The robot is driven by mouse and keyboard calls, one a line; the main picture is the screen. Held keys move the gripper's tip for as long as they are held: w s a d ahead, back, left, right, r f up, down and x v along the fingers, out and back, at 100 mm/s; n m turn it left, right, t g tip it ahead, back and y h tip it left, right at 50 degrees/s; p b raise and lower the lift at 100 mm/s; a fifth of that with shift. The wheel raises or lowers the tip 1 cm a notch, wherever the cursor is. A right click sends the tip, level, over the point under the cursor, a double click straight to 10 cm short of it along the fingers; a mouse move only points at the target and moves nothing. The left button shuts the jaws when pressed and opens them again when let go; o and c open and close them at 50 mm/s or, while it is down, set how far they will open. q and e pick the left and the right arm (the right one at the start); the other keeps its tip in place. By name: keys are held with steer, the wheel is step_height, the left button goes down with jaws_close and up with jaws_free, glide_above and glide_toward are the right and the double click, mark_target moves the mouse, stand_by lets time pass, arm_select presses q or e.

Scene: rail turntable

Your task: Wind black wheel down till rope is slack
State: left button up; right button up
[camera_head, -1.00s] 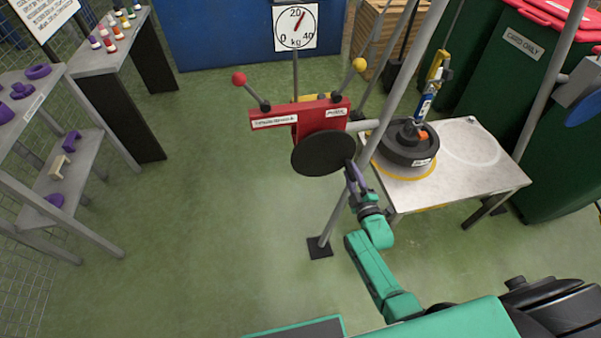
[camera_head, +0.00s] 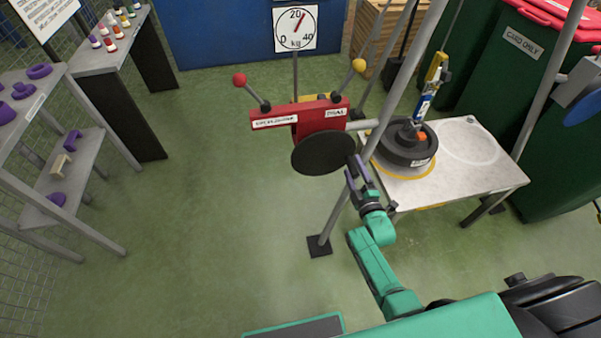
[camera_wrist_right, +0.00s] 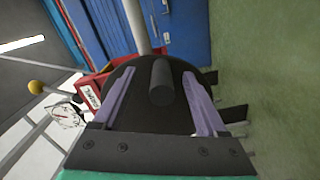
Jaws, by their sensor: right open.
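The black wheel (camera_head: 323,152) is a disc on the red winch box (camera_head: 297,117), on the pole in the middle. In the right wrist view the wheel (camera_wrist_right: 128,112) fills the middle, and its black handle (camera_wrist_right: 160,82) stands between my fingers. My right gripper (camera_head: 357,170) is open at the wheel's right edge; it also shows in the right wrist view (camera_wrist_right: 161,88), with a gap on both sides of the handle. The rope (camera_head: 452,30) runs up from the yellow hook (camera_head: 436,68) above the black weight (camera_head: 407,145) and looks straight. My left gripper is not in view.
The dial (camera_head: 295,28) has its red needle just past 20. A red-knobbed lever (camera_head: 240,79) and a yellow-knobbed lever (camera_head: 359,65) rise from the box. The weight stands on a pale table (camera_head: 480,170). Grey slanted poles flank the table.

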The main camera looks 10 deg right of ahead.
mark_target(358, 179)
steer(key=s+p, duration=0.2)
steer(key=s, duration=0.3)
steer(key=s+p, duration=0.1)
steer(key=s, duration=0.2)
steer(key=shift+f, duration=0.1)
